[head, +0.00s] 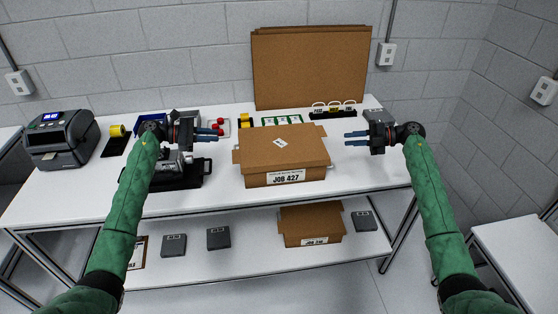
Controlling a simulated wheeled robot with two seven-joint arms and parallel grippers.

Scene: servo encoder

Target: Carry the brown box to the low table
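The brown box (284,157), a closed cardboard box with a front label reading "JOB 427", sits on the white workbench (370,180). My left gripper (217,134) is to the left of the box, apart from it, its fingers pointing right with a gap between them. My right gripper (347,139) is to the right of the box, also apart, its fingers pointing left and spread. Both look open and empty. A low white table (520,246) shows partly at the lower right, its surface bare where visible.
A label printer (62,140), a black tray (190,178) and small parts stand left on the bench. Flat cardboard (310,68) leans on the wall behind. The lower shelf (265,265) holds another brown box (310,224) and small grey boxes. Floor separates bench and low table.

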